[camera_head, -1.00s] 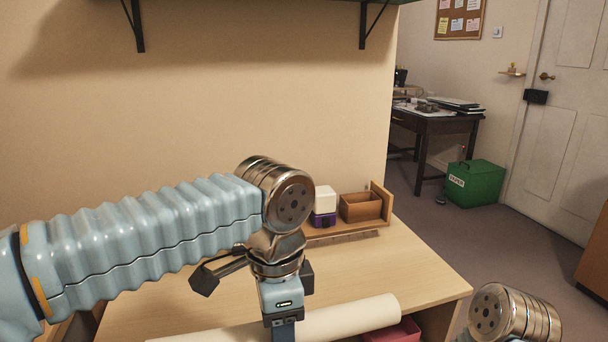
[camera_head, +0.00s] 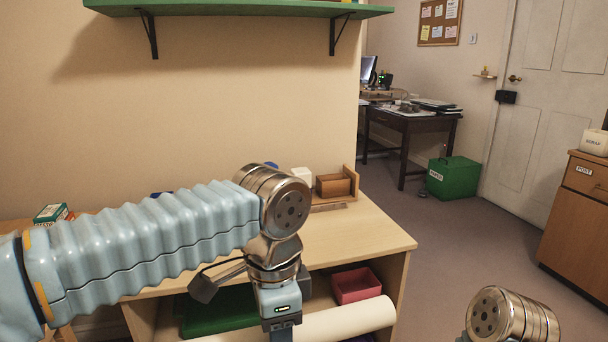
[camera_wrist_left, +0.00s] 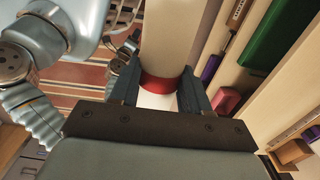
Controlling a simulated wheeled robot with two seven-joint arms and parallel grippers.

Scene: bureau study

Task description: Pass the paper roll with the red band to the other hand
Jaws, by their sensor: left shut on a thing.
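The paper roll (camera_head: 347,319) is a long cream tube lying across the bottom of the head view, in front of the desk. In the left wrist view the roll (camera_wrist_left: 174,35) runs away from the camera, with its red band (camera_wrist_left: 160,83) between the fingers. My left gripper (camera_wrist_left: 157,91) is shut on the roll at the band. In the head view its body (camera_head: 281,318) hangs over the roll, and its fingertips are cut off or hidden. My right arm shows at the lower right of the head view, but its gripper cannot be made out.
The wooden desk (camera_head: 350,232) stands close behind the roll. Its open shelf holds a pink box (camera_head: 356,286) and a green thing (camera_head: 222,308). A drawer cabinet (camera_head: 580,225) stands at the right. Open floor (camera_head: 465,235) lies between desk and cabinet.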

